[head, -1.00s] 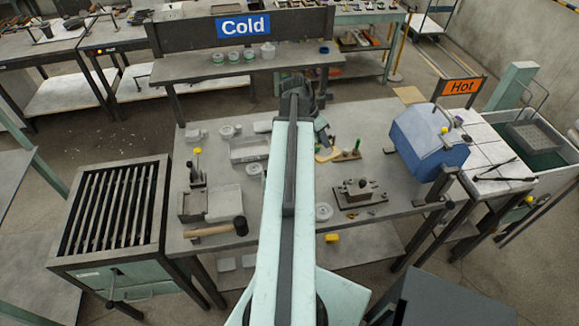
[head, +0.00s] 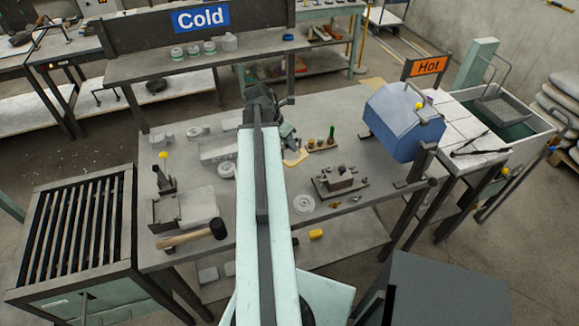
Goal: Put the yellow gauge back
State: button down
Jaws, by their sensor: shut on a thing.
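My gripper (head: 288,138) is over the middle of the grey worktable (head: 262,212), at the far end of my arm, which hides part of it. A flat pale-yellow piece, which I take as the yellow gauge (head: 295,158), shows just below the fingers. My gripper is shut on it. The fingertips are small and the exact grip is hard to see. I cannot tell whether the gauge touches the table.
A small board with bottles (head: 322,144) stands right of the gauge. A dark plate with a block (head: 339,180) is nearer. A blue box (head: 404,124) stands at the right, a mallet (head: 190,237) at the front left. The Cold shelf (head: 190,62) is behind.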

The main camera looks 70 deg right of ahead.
notch_tip(320, 180, down, 6)
jog(key=b, duration=0.4)
jog(key=shift+f+b, duration=0.2)
jog(key=shift+b, duration=0.15)
jog(key=shift+r, duration=0.2)
jog(key=shift+f, duration=0.15)
jog(key=c, duration=1.5)
grip_release()
